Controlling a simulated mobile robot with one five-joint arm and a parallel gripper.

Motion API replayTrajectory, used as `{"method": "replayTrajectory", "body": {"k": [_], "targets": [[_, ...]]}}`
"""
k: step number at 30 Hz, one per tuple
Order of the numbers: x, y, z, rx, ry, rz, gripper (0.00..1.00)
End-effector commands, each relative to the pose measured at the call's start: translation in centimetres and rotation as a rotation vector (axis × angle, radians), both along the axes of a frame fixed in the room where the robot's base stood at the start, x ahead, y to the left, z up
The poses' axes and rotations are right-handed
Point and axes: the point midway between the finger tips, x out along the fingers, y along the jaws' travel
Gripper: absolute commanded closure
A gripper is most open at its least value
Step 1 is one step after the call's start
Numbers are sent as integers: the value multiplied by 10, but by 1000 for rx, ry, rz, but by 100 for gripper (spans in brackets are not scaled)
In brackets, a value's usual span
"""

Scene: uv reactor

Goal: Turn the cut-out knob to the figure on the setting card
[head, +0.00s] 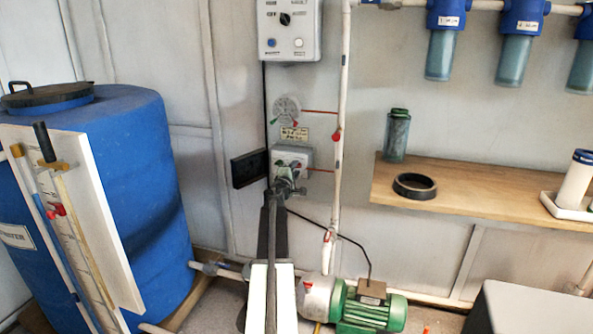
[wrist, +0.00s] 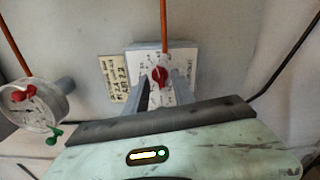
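The cut-out knob (wrist: 159,77) is red and sits on a white dial face with small marks, on the front of a grey switch box (head: 307,157). My gripper (wrist: 161,88) is open, with one finger on each side of the knob in the wrist view; I cannot tell whether either finger touches it. In the head view my gripper (head: 284,187) is right at the box and hides part of its front. The setting card (wrist: 117,78) is pale yellow with handwritten figures too blurred to read surely. It also shows just above the box in the head view (head: 294,134).
A round gauge (head: 287,110) with red and green pointers hangs above the card. Thin red tubes (head: 320,111) run to a white upright pipe (head: 341,130). A black box (head: 248,168) is left of the switch box. A wooden shelf (head: 470,190) juts out at right.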

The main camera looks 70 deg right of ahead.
Motion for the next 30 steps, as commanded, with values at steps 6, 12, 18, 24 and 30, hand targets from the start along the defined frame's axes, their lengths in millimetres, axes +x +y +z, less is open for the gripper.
{"method": "replayTrajectory", "body": {"k": [6, 12, 18, 24, 30], "targets": [[0, -6, 0, 0, 0, -1, 69], [-1, -6, 0, 0, -1, -1, 100], [-1, -6, 0, 2, -29, -1, 100], [-1, -6, 0, 10, -167, -2, 100], [-2, -6, 0, 11, -176, -2, 100]]}}
